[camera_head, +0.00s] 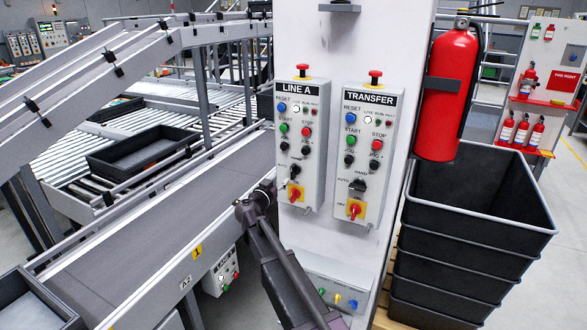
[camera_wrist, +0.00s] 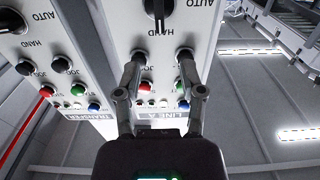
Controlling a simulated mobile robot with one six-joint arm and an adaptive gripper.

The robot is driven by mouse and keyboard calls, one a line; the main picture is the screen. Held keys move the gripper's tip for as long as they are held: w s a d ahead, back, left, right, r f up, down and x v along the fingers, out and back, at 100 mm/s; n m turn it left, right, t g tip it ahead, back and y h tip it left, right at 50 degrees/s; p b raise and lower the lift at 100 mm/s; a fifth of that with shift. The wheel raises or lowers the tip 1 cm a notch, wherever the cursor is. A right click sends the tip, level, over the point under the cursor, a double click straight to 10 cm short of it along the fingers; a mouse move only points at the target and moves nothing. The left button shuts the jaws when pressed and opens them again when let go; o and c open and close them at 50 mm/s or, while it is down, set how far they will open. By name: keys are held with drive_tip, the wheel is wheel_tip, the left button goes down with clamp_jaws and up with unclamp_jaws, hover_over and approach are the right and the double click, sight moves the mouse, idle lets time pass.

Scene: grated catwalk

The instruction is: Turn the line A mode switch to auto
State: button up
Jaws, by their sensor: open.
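The LINE A panel (camera_head: 300,145) is the left box on the white column. Its black mode switch (camera_head: 294,171) sits above a red and yellow rotary switch (camera_head: 296,194). In the wrist view, which is upside down, the mode switch (camera_wrist: 158,10) shows at the top edge, partly cut off. Its knob lies in line with the HAND label; AUTO is off to one side. My gripper (camera_wrist: 158,55) is open and empty, its two fingers apart in front of the panel, with the knob between and beyond the tips.
The similar TRANSFER panel (camera_head: 366,155) hangs close on the right, with its own mode switch (camera_head: 357,185). A conveyor (camera_head: 150,225) runs along the left.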

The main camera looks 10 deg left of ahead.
sight(292, 169)
drive_tip(key=x, duration=1)
drive_tip(key=shift+w+d+f, duration=0.1)
drive_tip(key=shift+w+d, duration=0.05)
drive_tip(key=shift+w, duration=0.15)
